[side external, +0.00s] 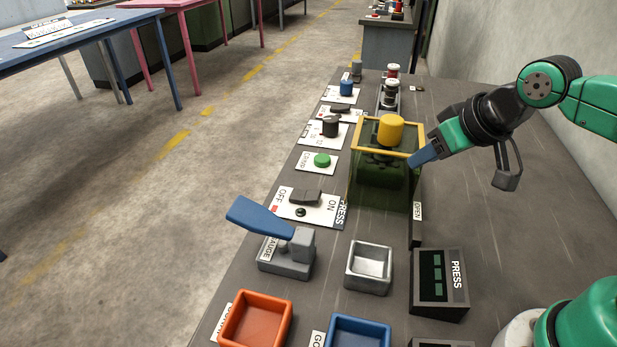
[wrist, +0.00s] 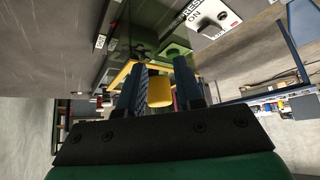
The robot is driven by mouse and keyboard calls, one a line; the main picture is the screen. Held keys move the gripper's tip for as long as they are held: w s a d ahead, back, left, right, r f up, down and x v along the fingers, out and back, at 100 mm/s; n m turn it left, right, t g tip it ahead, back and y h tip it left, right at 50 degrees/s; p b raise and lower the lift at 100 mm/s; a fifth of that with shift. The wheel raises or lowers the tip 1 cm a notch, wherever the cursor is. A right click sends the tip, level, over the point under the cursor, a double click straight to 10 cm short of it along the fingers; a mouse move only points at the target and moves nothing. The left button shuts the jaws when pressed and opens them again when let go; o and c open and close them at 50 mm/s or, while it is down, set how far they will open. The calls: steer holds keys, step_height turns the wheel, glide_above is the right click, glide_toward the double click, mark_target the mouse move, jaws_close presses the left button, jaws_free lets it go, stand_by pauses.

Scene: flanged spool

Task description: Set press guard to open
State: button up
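The press guard (side external: 376,190) is a see-through green box with a yellow top frame, standing around the press under a yellow cylinder (side external: 391,130). A dark rail (side external: 414,230) with an OPEN label (side external: 418,211) runs from the guard's right side toward the near side; the guard is at its far end. My gripper (side external: 412,163) is at the guard's upper right edge; I cannot tell if it touches. In the wrist view my gripper (wrist: 160,85) has its blue fingers apart, with the yellow cylinder (wrist: 160,91) showing between them and the yellow frame (wrist: 119,76) beside the left finger.
A blue-handled lever gauge (side external: 286,254), a grey tray (side external: 369,267), a PRESS display box (side external: 440,281), an orange bin (side external: 257,320) and a blue bin (side external: 358,333) stand on the near side. Switch panels (side external: 310,205) line the bench's left edge. Bench right of the rail is clear.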

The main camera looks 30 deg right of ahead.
mark_target(380, 151)
steer(key=w+r, duration=0.2)
steer(key=w+d+r+m+g, duration=0.1)
steer(key=w+r, duration=0.1)
steer(key=w+r+m, duration=0.1)
steer(key=w+r, duration=0.1)
steer(key=shift+w+d+r+g+h, duration=0.1)
steer(key=shift+d+r+g+h, duration=0.1)
steer(key=shift+r+g+h, duration=0.15)
jaws_close()
steer(key=w+d+r+m+g, duration=0.2)
steer(key=w+r+m, duration=0.2)
steer(key=w, duration=0.2)
steer(key=shift+h, duration=0.45)
steer(key=x, duration=1)
steer(key=shift+w+d, duration=0.1)
steer(key=shift+s+a, duration=0.6)
steer(key=shift+s, duration=0.4)
steer(key=shift+s+a, duration=0.45)
steer(key=shift+s, duration=0.3)
steer(key=s+a, duration=0.5)
